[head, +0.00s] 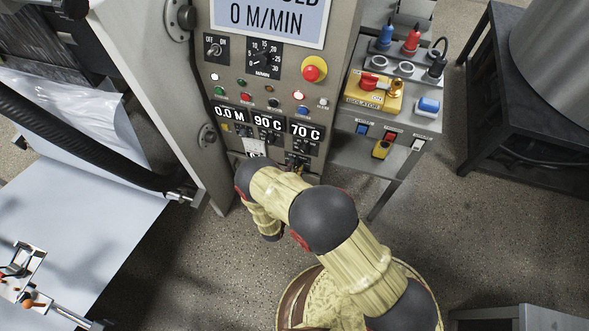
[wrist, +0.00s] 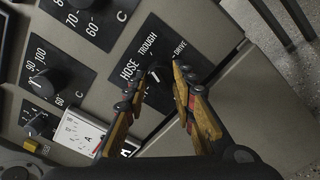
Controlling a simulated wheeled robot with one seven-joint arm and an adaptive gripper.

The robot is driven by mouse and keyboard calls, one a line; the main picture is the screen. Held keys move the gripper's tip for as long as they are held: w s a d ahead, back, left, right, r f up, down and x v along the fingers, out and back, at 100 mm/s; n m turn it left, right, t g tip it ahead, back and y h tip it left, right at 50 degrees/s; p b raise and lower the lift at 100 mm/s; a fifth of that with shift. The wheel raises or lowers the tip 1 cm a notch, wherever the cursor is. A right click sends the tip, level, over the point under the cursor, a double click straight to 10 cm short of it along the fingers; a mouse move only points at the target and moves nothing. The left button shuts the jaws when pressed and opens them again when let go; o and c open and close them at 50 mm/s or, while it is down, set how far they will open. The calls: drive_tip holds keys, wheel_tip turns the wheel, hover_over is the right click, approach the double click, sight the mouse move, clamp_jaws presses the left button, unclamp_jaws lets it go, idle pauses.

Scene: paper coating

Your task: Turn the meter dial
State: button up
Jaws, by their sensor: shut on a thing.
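A black dial (wrist: 157,97) sits on a dark plate marked HOSE, TROUGH and DRIVE in the wrist view. I take it as the meter dial, though I read no "meter" label. My gripper (wrist: 163,76) has its two yellow and black fingers on either side of this dial and is shut on it. The fingers hide part of the dial, so I cannot tell its setting. In the head view my gripper (head: 298,169) is small at the panel's lower part, partly behind my arm, and the dial is not clear.
Dark temperature dials (wrist: 47,83) and a white card (wrist: 80,132) are close to the fingers. Above are displays (head: 267,121), coloured buttons and a red emergency stop (head: 314,69). A grey stand with a yellow isolator box (head: 375,92) is at right.

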drive_tip(key=shift+m, duration=0.8)
drive_tip(key=o, duration=1.1)
drive_tip(key=shift+c, duration=0.2)
drive_tip(key=shift+o, duration=0.4)
drive_tip(key=v, duration=1.2)
